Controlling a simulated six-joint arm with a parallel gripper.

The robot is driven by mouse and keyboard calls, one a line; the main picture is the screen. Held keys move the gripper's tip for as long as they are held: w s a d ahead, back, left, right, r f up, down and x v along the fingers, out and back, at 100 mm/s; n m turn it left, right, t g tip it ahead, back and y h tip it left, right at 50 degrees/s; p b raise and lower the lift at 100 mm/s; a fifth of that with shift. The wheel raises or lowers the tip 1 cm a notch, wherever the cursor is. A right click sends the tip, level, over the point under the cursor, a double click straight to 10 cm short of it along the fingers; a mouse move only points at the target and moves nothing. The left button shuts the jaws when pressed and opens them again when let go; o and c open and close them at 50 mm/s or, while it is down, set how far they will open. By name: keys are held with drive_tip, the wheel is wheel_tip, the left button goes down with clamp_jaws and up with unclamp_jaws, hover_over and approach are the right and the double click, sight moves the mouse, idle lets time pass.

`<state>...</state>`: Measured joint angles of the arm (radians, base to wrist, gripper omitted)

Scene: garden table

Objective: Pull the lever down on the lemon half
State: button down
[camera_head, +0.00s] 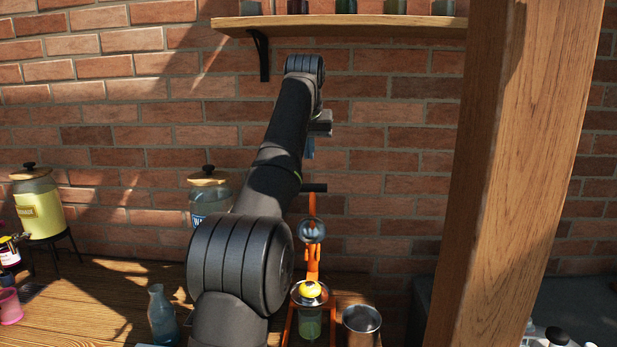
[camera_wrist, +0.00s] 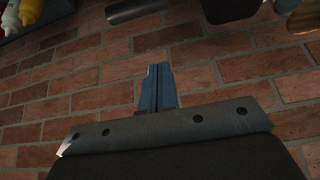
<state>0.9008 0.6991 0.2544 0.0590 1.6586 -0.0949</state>
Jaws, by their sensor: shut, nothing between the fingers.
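The orange juicer (camera_head: 313,262) stands on the wooden table, with its lever raised. The lever's black crossbar handle (camera_head: 314,187) is at the top, with a round metal press (camera_head: 312,230) below it. A yellow lemon half (camera_head: 310,288) sits in the metal cup under the press. A glass (camera_head: 309,325) stands beneath. My gripper (camera_head: 309,150) is just above the handle in the picture and apart from it. Its blue fingers (camera_wrist: 158,75) are shut and empty in the wrist view. A dark cylinder (camera_wrist: 132,10) at that view's top edge may be the handle.
A metal cup (camera_head: 361,322) stands right of the juicer and a bottle (camera_head: 162,315) left. A lidded jar (camera_head: 209,190) is partly behind my arm. A wooden post (camera_head: 525,170) stands at right. A shelf (camera_head: 340,25) hangs on the brick wall above.

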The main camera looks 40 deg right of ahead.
wheel_tip(320, 180, down, 7)
drive_tip(key=shift+a, duration=0.15)
idle(0.5)
drive_tip(key=shift+s+r, duration=0.15)
